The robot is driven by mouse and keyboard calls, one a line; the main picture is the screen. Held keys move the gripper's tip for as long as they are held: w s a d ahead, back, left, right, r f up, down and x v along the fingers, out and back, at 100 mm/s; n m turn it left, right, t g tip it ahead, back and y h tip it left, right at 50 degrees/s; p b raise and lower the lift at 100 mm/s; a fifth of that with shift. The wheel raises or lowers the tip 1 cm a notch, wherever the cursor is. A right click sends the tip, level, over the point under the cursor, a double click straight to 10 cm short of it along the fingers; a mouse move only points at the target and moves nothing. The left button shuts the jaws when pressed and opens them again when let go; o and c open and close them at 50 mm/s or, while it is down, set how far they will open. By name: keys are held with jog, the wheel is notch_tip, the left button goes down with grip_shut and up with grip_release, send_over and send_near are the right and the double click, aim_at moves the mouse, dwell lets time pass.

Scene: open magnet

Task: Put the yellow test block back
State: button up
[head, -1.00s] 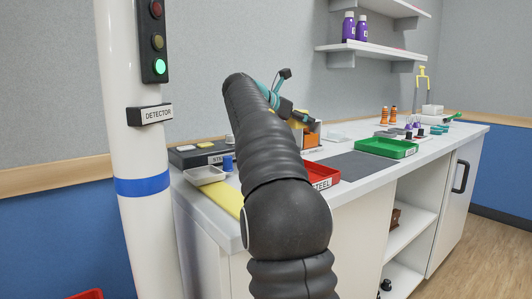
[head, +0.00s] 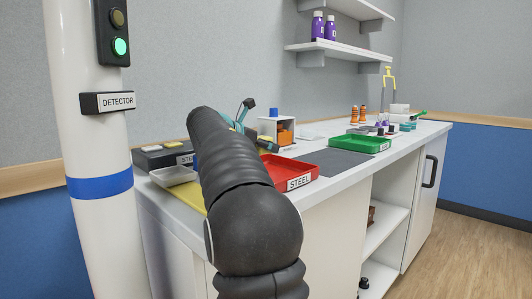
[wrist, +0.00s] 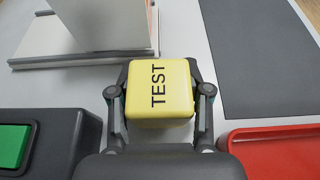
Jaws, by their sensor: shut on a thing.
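The yellow test block (wrist: 160,92), marked TEST, sits between the two fingers of my gripper (wrist: 162,104) in the wrist view. The fingers are shut on its left and right sides, and its lettered face is toward the camera.
A red STEEL tray (head: 300,182) lies right of my arm, with a dark grey mat (head: 345,162) and green tray (head: 362,144) beyond. A white stand (head: 266,127) is behind. A dark box (wrist: 48,140) with a green top is lower left in the wrist view.

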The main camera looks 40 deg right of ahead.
jog(key=shift+f, duration=0.3)
jog(key=shift+f, duration=0.15)
jog(key=o, duration=1.2)
jog(key=shift+a+r, duration=0.2)
jog(key=shift+r, duration=0.05)
jog(key=p+v, duration=0.1)
jog(key=v, duration=1)
jog(key=shift+a+r, duration=0.1)
jog(key=shift+a, duration=0.15)
